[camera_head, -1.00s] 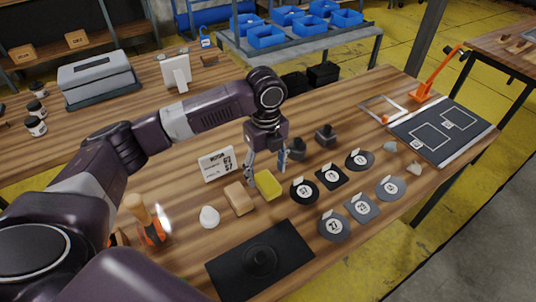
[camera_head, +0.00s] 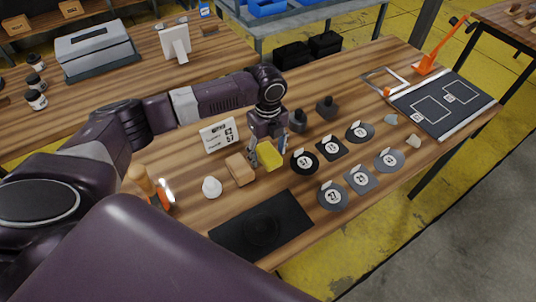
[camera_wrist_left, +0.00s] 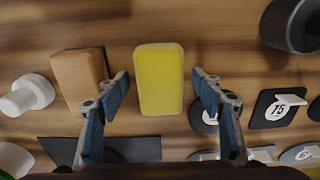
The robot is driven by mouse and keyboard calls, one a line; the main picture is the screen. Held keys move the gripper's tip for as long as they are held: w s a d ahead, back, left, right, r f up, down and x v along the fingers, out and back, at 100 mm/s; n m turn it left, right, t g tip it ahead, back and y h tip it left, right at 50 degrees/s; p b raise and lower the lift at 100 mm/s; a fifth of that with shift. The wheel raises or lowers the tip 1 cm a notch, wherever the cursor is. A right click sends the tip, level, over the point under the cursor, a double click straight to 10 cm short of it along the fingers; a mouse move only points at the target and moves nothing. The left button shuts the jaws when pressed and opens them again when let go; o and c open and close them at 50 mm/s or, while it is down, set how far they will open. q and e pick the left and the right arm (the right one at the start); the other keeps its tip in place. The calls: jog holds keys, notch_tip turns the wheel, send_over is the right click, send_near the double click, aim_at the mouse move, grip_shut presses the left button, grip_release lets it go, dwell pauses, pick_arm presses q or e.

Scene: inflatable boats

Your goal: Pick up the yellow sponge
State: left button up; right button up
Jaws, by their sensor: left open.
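The yellow sponge (camera_head: 269,157) lies on the wooden table, just right of a tan wooden block (camera_head: 240,169). In the left wrist view the sponge (camera_wrist_left: 159,79) sits upright in the picture, centred between the two fingers. My left gripper (camera_head: 269,155) points down over the sponge and is open, with one finger on each side. In the left wrist view the gripper (camera_wrist_left: 161,95) shows gaps between both fingers and the sponge. The left finger is close to the wooden block (camera_wrist_left: 79,78). My right gripper is not in view.
A white knob-like piece (camera_head: 211,187) and a black mat (camera_head: 262,228) lie in front. Several dark numbered discs and squares (camera_head: 304,162) lie to the right. A white sign (camera_head: 219,134) stands behind the block.

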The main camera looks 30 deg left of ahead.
aim_at(268, 152)
pick_arm(q)
jog(key=shift+c, duration=0.7)
jog(key=c, duration=0.9)
jog(key=shift+r, duration=0.6)
notch_tip(268, 152, up, 19)
jog(key=b, duration=0.1)
jog(key=shift+b, duration=0.3)
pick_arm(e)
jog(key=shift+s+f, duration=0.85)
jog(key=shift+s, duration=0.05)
